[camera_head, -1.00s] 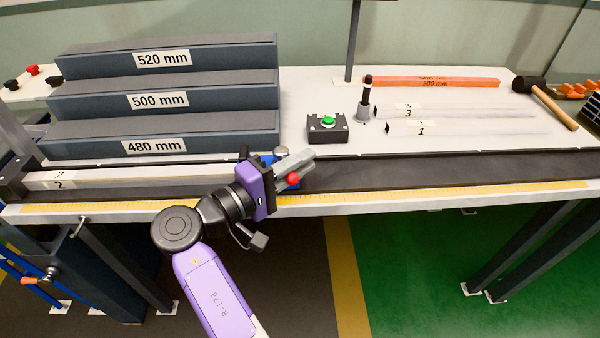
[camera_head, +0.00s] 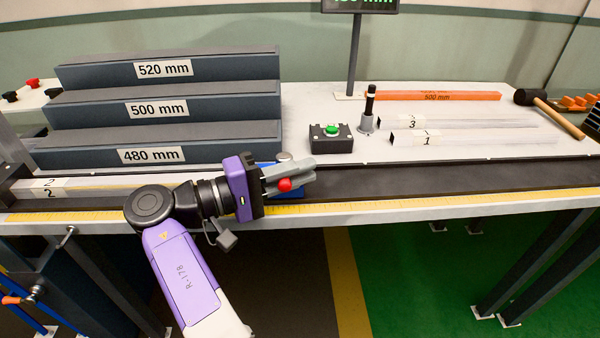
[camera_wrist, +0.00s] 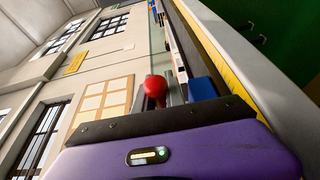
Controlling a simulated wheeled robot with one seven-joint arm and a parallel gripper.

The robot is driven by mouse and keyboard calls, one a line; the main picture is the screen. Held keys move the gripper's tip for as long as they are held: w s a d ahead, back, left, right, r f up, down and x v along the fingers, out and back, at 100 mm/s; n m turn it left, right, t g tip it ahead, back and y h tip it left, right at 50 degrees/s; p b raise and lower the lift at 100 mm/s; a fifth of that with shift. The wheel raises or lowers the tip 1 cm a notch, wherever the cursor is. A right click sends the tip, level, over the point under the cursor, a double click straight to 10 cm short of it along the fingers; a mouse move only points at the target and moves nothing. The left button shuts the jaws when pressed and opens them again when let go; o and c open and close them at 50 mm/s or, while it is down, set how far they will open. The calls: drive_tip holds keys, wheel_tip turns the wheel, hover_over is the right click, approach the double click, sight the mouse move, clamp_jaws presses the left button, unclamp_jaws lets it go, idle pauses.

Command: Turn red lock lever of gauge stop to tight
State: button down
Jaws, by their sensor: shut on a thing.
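The gauge stop is a blue block on the dark rail; a blue part of it (camera_head: 293,194) shows beside my fingers in the head view, and blue also shows in the wrist view (camera_wrist: 202,88). Its lock lever has a red ball knob (camera_head: 285,185), which also stands in front of the palm in the wrist view (camera_wrist: 155,87). My gripper (camera_head: 300,175) lies almost level over the stop, its grey fingers shut on the lever. The fingers and purple gripper body hide the lever's shaft and most of the stop.
A yellow scale (camera_head: 400,204) runs along the table's front edge. Stepped blocks (camera_head: 165,88) marked 480, 500 and 520 mm stand behind left. A green-button box (camera_head: 331,138) and a black-handled post (camera_head: 368,110) stand behind right. A profile marked 2 (camera_head: 75,187) lies left on the rail.

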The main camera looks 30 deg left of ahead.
drive_tip(key=shift+a, duration=0.1)
drive_tip(key=c, duration=1.4)
unclamp_jaws()
drive_tip(key=shift+v, duration=3.9)
drive_tip(key=shift+s, duration=0.1)
